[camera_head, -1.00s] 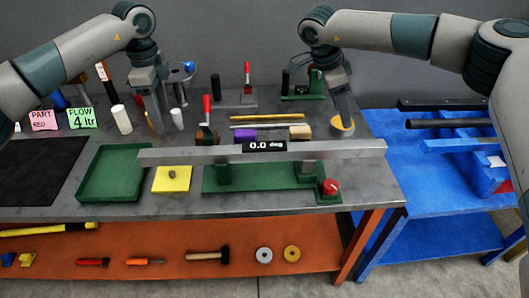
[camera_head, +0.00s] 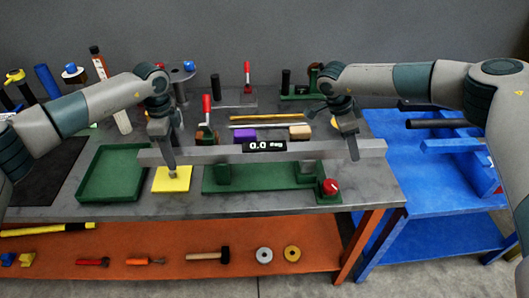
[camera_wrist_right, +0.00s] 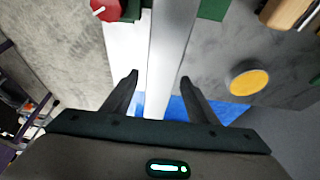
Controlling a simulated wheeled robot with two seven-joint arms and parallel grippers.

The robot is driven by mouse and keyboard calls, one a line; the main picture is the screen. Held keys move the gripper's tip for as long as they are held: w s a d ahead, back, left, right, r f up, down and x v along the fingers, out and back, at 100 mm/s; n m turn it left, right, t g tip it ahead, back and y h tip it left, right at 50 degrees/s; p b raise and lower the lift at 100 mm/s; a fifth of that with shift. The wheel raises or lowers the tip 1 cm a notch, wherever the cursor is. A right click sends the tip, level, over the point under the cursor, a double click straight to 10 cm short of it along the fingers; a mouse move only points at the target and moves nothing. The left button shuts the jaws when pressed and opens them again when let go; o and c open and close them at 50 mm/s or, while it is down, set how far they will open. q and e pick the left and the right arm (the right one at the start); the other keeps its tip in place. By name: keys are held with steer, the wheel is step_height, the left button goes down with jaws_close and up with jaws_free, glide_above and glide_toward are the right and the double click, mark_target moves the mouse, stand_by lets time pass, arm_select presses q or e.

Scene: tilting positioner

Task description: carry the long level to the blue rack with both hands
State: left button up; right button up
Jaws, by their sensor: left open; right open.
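The long level (camera_head: 310,151) is a grey metal bar with a dark display. It rests across two green supports on a green base (camera_head: 264,177) on the workbench. My left gripper (camera_head: 170,168) is at the bar's left part, pointing down. My right gripper (camera_head: 352,155) is at the bar's right part. In the right wrist view the level (camera_wrist_right: 168,50) runs between the open fingers of my right gripper (camera_wrist_right: 158,82), with gaps on both sides. The blue rack (camera_head: 430,185) stands right of the bench, with dark bars on its arms.
A green tray (camera_head: 82,195) and a yellow note (camera_head: 173,179) lie left of the green base. A red knob (camera_head: 331,186) sits at the base's right end. A purple block (camera_head: 245,134), a wooden block (camera_head: 299,132) and red-handled clamps stand behind the level.

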arm_select(q)
steer(key=shift+f, duration=0.2)
arm_select(e)
steer(key=shift+f, duration=0.15)
arm_select(q)
steer(key=c, duration=1.3)
arm_select(e)
steer(key=c, duration=1.3)
arm_select(q)
jaws_close()
arm_select(e)
jaws_close()
